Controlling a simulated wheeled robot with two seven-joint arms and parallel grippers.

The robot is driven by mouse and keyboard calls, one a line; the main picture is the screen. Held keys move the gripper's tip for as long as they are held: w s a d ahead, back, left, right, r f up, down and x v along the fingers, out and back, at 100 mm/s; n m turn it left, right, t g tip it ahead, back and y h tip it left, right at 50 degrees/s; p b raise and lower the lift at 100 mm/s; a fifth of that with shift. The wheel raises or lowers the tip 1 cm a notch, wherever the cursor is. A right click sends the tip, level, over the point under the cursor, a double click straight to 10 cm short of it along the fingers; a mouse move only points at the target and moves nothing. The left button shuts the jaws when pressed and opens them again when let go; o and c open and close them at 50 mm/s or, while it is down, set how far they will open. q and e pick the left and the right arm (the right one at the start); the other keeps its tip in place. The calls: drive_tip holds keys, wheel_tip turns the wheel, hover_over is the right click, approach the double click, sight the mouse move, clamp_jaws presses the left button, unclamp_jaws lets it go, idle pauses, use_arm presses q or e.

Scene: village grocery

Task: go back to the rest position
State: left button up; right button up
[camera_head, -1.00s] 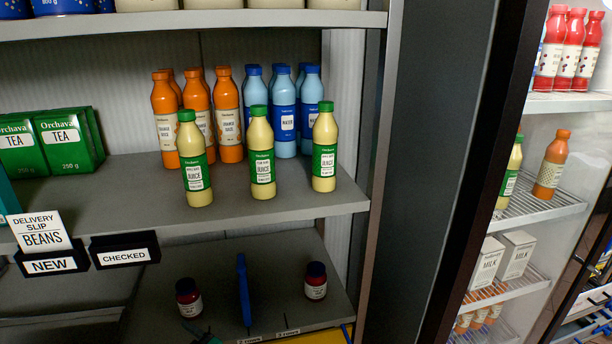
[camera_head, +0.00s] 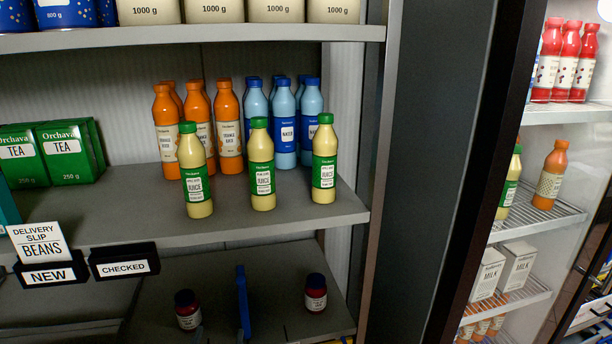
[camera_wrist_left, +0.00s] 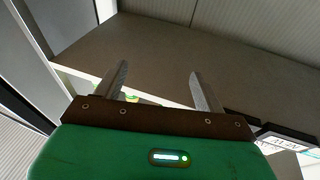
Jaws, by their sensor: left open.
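My left gripper (camera_wrist_left: 157,84) shows in the left wrist view. Its two grey fingers stand apart with nothing between them, in front of a bare shelf board (camera_wrist_left: 235,65). I cannot make out my left gripper in the head view now. My right gripper is in neither view.
In the head view, several juice bottles (camera_head: 262,170) stand at the front of the middle shelf (camera_head: 120,212), with orange and blue bottles behind. Tea boxes (camera_head: 65,150) are on the left. Two dark jars (camera_head: 316,292) flank a blue divider (camera_head: 242,300) below. A lit cooler (camera_head: 535,212) stands right.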

use_arm(q)
drive_tip(key=s+d+f+m+g+h, duration=0.2)
drive_tip(key=s+f+g+h, duration=0.15)
drive_tip(key=s+g, duration=0.2)
drive_tip(key=s+d+f+m+g+h, duration=0.2)
drive_tip(key=s+f+m+g, duration=0.1)
drive_tip(key=s+f+g, duration=0.3)
drive_tip(key=s+a+f+n+g+y, duration=0.2)
drive_tip(key=s+a+g+y, duration=0.15)
drive_tip(key=s, duration=0.45)
drive_tip(key=s+a+f+n+g+y, duration=0.1)
drive_tip(key=s+a+n+g+y, duration=0.1)
drive_tip(key=s+a, duration=0.45)
wheel_tip(320, 180, down, 31)
drive_tip(key=s+d+g, duration=0.1)
drive_tip(key=s+d, duration=0.1)
drive_tip(key=s+a+f, duration=0.2)
drive_tip(key=s+f, duration=0.7)
drive_tip(key=f, duration=0.1)
drive_tip(key=s+a+f+g, duration=0.1)
drive_tip(key=s+f, duration=0.8)
drive_tip(key=s, duration=0.1)
drive_tip(key=shift+s+a+f+m+g, duration=0.25)
drive_tip(key=shift+a+f+m+g, duration=0.05)
drive_tip(key=shift+a+f, duration=0.05)
